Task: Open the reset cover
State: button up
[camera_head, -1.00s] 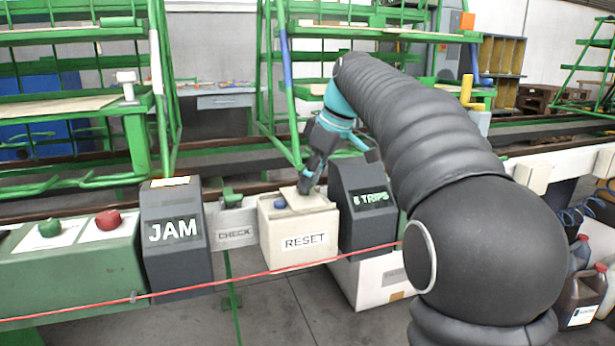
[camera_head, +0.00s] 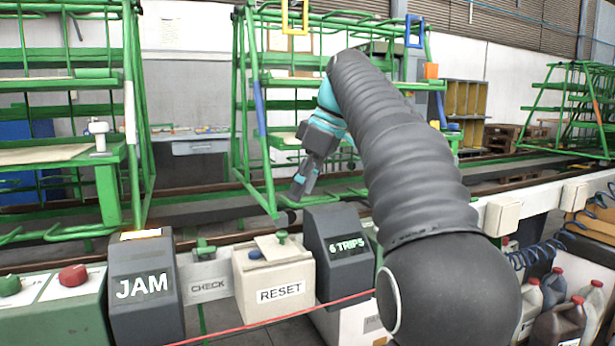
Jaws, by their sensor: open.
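The cream RESET box (camera_head: 275,290) stands between the JAM box and the 6 TRIPS box. A pale cover plate (camera_head: 278,247) with a green knob (camera_head: 282,238) is on its top, toward the right. I cannot tell how far the cover is open. My gripper (camera_head: 298,192) is open and empty, above and behind the box, apart from it. Its fingers point down and to the left.
The dark JAM box (camera_head: 145,285) has a lit yellow top. The 6 TRIPS box (camera_head: 340,250) stands close on the right. A red cord (camera_head: 240,332) runs in front. A red button (camera_head: 73,275) is at left. Green racks (camera_head: 260,100) stand behind.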

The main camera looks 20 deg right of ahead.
jog(key=shift+v, duration=1.15)
jog(key=s+f+m+t+h+p, duration=0.2)
jog(key=s+f+m, duration=0.8)
jog(key=s+f, duration=1.7)
jog(key=shift+s+a+f+m+t+h, duration=0.3)
jog(key=shift+a+m+t+h, duration=0.15)
jog(key=shift+h, duration=0.35)
dwell(0.5)
